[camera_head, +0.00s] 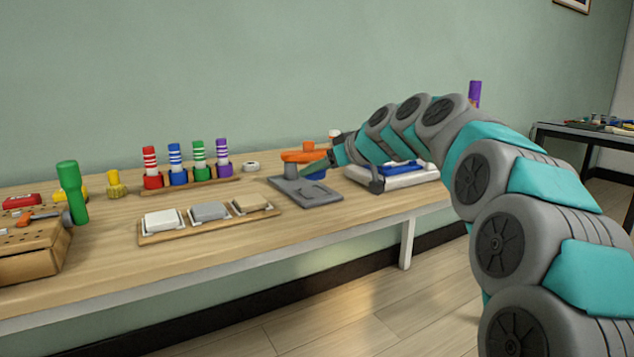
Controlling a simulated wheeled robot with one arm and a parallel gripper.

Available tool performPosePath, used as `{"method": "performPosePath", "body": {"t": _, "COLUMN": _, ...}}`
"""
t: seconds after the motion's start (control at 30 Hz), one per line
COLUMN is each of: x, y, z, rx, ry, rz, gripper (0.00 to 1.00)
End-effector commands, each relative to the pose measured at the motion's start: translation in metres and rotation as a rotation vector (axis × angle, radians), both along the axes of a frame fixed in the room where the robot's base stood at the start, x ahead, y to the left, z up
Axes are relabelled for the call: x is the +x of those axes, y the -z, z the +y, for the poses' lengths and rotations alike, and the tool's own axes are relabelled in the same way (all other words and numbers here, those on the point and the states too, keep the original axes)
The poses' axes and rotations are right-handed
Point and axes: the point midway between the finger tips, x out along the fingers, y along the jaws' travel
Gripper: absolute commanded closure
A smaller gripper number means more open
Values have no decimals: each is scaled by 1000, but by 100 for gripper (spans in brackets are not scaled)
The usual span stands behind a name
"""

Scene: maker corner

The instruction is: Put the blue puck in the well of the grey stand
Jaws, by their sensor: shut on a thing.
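The grey stand (306,191) lies flat on the wooden table in the middle of the head view, with a curved recessed shape on its top. My gripper (316,167) reaches in from the right, low over the back part of the stand. It is shut on the blue puck (314,169), of which only a small blue patch shows beside the fingers. The rest of the puck is hidden by the gripper. I cannot tell how high the puck is above the stand.
An orange piece (300,156) is just behind my gripper. A white box with a blue top (395,176) stands to the right, under my arm. A wooden tray with pale tiles (210,214) lies front left. Striped coloured posts (198,163) stand behind it.

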Motion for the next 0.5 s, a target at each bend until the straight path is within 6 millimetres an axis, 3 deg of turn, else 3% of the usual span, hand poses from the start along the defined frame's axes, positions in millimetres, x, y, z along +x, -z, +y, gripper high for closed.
{"method": "performPosePath", "body": {"t": 0.13, "x": 5, "y": 4, "z": 5, "rx": -1, "ry": 0, "rz": 2, "gripper": 94}}
{"method": "performPosePath", "body": {"t": 0.5, "x": 4, "y": 36, "z": 5, "rx": 1, "ry": -2, "rz": 1, "gripper": 94}}
